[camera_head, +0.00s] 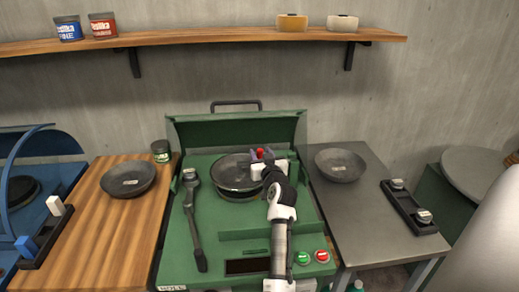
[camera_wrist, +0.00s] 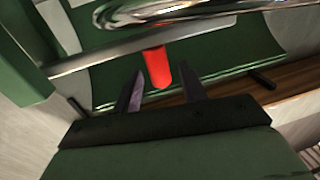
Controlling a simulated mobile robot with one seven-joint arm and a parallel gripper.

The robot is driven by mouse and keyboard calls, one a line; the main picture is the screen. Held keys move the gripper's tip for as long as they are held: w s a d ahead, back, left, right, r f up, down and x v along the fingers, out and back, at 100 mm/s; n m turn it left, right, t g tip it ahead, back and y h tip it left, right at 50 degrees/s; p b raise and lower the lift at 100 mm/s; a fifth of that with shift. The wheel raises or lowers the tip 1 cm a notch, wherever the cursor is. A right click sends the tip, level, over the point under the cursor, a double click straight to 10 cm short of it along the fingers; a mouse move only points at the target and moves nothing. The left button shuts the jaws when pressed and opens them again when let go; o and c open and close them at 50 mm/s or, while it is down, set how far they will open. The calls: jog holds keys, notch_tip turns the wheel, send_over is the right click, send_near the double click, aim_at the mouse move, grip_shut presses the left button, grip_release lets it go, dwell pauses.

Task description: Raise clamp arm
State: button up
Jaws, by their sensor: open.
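The green spinning machine (camera_head: 240,122) stands in the middle of the head view with its lid up. A round metal bowl or disc (camera_head: 232,172) sits in it. A clamp arm with a red handle (camera_head: 260,152) is by the bowl's right side, mostly hidden by my gripper. In the wrist view the red handle (camera_wrist: 157,68) hangs from a metal bar (camera_wrist: 150,55). My gripper (camera_head: 262,158) is open, its fingertips (camera_wrist: 160,82) on either side of the red handle. Whether either finger touches it I cannot tell.
A grey lever (camera_head: 194,225) lies left of the bowl. Green and red buttons (camera_head: 311,257) are at the machine's front right. Loose bowls rest on the wooden table (camera_head: 128,181) and on the grey table (camera_head: 340,165). A shelf (camera_head: 200,39) runs above.

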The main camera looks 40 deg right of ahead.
jog(key=shift+w+d, duration=0.25)
jog(key=shift+w, duration=0.45)
jog(key=shift+c, duration=0.3)
grip_shut()
